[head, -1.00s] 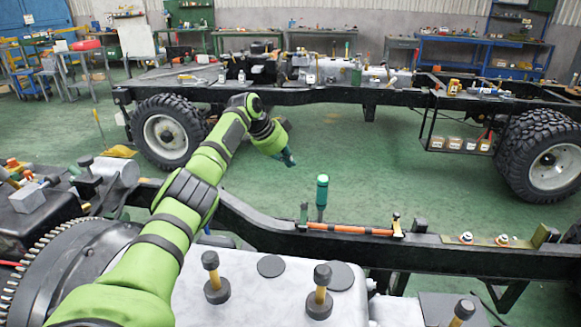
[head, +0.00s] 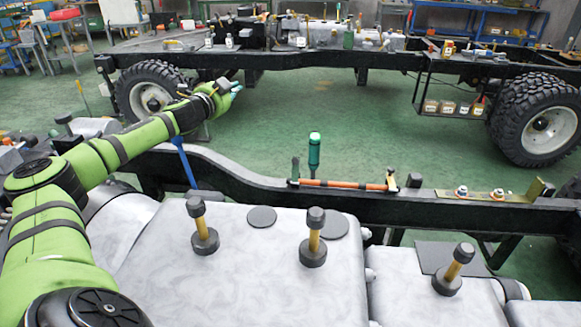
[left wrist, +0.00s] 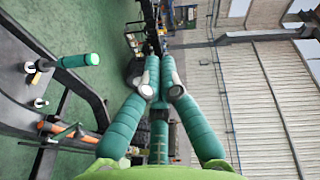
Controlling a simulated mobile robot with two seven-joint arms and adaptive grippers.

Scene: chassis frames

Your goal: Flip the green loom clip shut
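The green loom clip (head: 295,170) stands on the dark frame rail at the left end of an orange loom (head: 342,184). Its green part sticks upright above the loom and looks open. My right gripper is out of view.
A green-handled tool (head: 314,151) stands upright just behind the loom, close to the green clip. Grey covers with yellow-stemmed knobs (head: 313,240) lie in front of the rail. A second chassis (head: 300,70) stands behind; the green floor between is clear.

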